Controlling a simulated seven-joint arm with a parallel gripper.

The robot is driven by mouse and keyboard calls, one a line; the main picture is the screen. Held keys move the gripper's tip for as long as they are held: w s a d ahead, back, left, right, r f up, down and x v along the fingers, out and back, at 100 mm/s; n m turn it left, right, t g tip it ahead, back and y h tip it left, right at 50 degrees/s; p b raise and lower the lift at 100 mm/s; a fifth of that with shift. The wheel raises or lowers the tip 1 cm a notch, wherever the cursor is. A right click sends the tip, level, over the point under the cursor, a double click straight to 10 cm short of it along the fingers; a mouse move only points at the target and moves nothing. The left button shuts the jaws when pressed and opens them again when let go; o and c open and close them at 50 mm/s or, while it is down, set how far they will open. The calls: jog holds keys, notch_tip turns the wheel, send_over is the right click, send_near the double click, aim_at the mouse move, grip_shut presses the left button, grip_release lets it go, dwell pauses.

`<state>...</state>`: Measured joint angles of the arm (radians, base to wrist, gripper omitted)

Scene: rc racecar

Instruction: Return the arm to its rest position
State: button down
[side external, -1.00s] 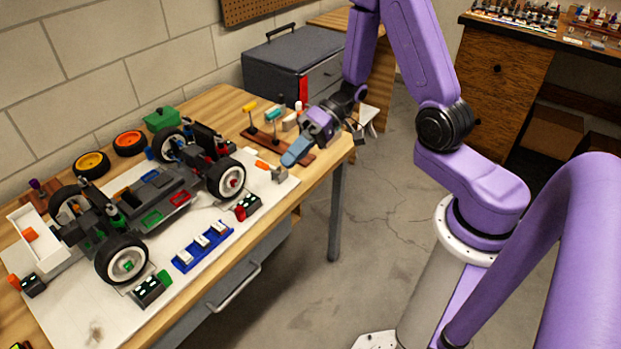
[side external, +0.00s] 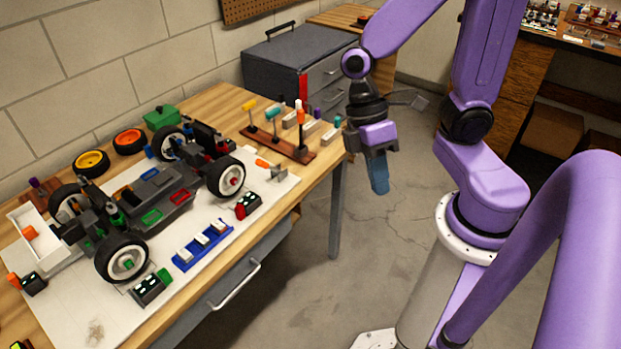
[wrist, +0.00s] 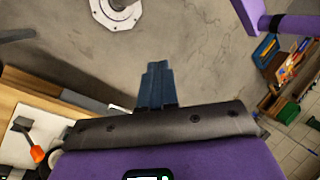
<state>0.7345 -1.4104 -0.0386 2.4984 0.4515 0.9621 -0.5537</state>
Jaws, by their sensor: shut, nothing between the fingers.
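My gripper (side external: 380,185) hangs in the air just off the right end of the workbench, over the floor, with its blue fingers pointing down. In the wrist view the blue fingers (wrist: 157,84) are together with nothing between them, and bare floor lies beyond them. My purple arm is folded back above its base, its forearm reaching in from the right at the top of the side view.
The workbench (side external: 312,195) holds a racecar chassis (side external: 150,195) on a white board (side external: 85,310). A wooden tool rack (side external: 278,146) stands near the bench's right end. A grey toolbox (side external: 285,70) sits behind. The floor (side external: 390,250) between bench and base is clear.

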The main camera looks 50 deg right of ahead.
jog(key=shift+s+d+r+n+t+h, duration=0.3)
jog(key=shift+r+t, duration=0.25)
jog(key=shift+t, duration=0.25)
jog(key=shift+s+d+r+n+t+h, duration=0.25)
jog(key=shift+r+n+t, duration=0.25)
jog(key=shift+t, duration=0.3)
jog(key=shift+s+d+r+n+t+h, duration=0.2)
jog(key=shift+s+r+n+t, duration=0.15)
jog(key=shift+r+t, duration=0.35)
